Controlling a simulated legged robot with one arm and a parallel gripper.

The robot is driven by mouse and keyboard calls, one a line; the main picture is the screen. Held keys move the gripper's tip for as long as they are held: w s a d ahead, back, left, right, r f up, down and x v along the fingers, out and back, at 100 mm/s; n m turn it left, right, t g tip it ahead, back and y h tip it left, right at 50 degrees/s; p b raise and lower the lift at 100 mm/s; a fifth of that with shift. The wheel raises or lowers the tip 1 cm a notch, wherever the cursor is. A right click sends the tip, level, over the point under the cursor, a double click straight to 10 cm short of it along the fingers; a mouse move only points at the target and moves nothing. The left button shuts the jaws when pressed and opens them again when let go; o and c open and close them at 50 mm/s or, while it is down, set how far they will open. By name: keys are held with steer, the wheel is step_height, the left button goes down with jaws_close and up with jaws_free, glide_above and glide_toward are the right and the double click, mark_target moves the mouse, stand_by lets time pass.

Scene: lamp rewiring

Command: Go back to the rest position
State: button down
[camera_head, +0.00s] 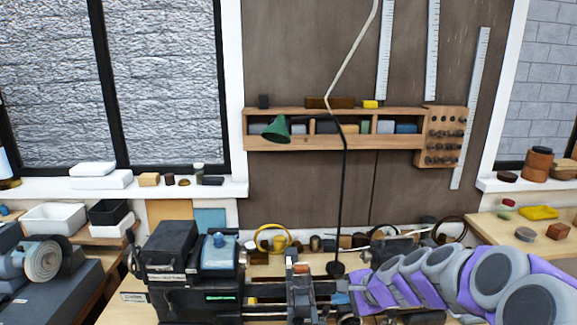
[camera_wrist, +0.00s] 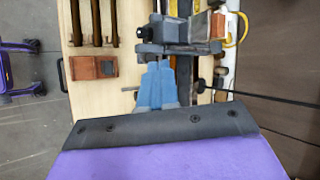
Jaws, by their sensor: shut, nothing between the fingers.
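My gripper (camera_wrist: 158,68) shows its blue fingers together and empty in the wrist view, with the tips beside a dark machine part (camera_wrist: 178,47). In the head view my purple and grey arm reaches in from the lower right, and my gripper (camera_head: 341,298) is low at the bench, close to the lathe (camera_head: 205,280). The lamp with a green shade (camera_head: 277,130) stands upright behind it on a dark base (camera_head: 336,268). A thin black rod, perhaps the lamp's pole (camera_wrist: 268,97), crosses the right of the wrist view.
A wooden wall shelf (camera_head: 335,142) holds small boxes behind the lamp. A white tray (camera_head: 54,218) and a black bin (camera_head: 108,212) stand at left. The right bench (camera_head: 487,230) carries a yellow item (camera_head: 539,212) and small blocks. The wrist view shows a reddish block (camera_wrist: 93,67) on the bench.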

steer(key=s+a+n+g+b, duration=0.1)
steer(key=s+a+n+g, duration=0.2)
steer(key=s, duration=0.5)
steer(key=s+a+n+g+b, duration=0.1)
steer(key=s+a+n, duration=0.35)
steer(key=s, duration=0.35)
steer(key=s+d+f+n+g+h+b, duration=0.1)
steer(key=s+d+n+g+h, duration=0.1)
steer(key=s, duration=0.9)
steer(key=s+d+f+n+g+h+b, duration=0.1)
steer(key=s+d+n+h, duration=0.3)
steer(key=s, duration=0.8)
steer(key=shift+s+d+f+g, duration=0.2)
steer(key=shift+s+d+g, duration=0.15)
steer(key=shift+d, duration=0.6)
steer(key=c, duration=1.8)
jaws_free()
steer(key=shift+w+n, duration=0.1)
steer(key=shift+n, duration=0.15)
